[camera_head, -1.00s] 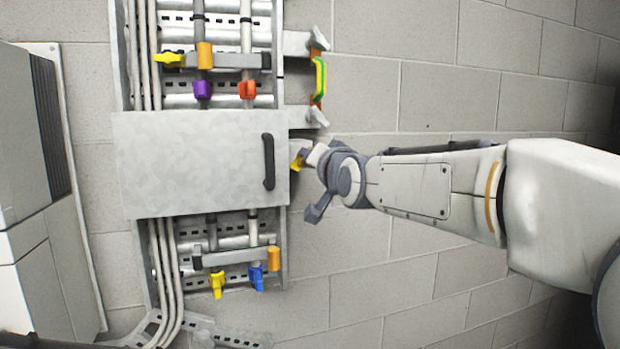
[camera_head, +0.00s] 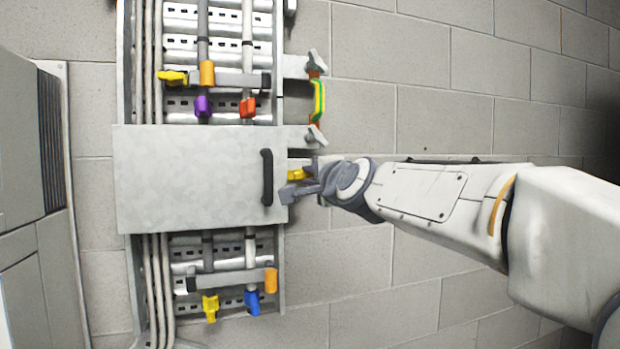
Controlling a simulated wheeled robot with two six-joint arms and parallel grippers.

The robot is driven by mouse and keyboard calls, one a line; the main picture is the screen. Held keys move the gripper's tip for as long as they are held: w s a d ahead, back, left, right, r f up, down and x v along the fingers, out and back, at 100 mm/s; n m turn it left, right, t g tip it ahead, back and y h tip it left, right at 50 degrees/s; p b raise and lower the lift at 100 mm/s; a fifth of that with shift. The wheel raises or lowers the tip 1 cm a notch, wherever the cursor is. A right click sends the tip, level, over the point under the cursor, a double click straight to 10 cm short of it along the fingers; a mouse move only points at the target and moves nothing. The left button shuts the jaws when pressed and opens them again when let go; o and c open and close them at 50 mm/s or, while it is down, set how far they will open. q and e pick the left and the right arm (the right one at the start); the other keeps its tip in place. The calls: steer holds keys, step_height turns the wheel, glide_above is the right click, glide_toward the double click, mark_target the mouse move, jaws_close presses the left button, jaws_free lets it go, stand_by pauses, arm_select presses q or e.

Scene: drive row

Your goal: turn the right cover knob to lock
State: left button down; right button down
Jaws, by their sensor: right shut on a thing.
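The grey cover plate (camera_head: 190,180) lies across the middle of the panel, with a dark upright handle (camera_head: 267,178) near its right edge. A small yellow knob (camera_head: 295,175) sits just right of the cover's right edge. My right gripper (camera_head: 300,182) reaches in from the right and is shut on the yellow knob. Its fingers hide most of the knob, so I cannot tell its exact angle. My left gripper is not in view.
Above the cover are yellow, orange, purple and red fittings (camera_head: 248,108) and a green-yellow strap (camera_head: 319,100) between two brackets. Below it are yellow, blue and orange fittings (camera_head: 271,280). A grey cabinet (camera_head: 25,150) stands at the left.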

steer(key=shift+m, duration=0.6)
steer(key=c, duration=0.9)
jaws_free()
steer(key=shift+o, duration=0.2)
steer(key=v, duration=1)
steer(key=shift+s, duration=0.2)
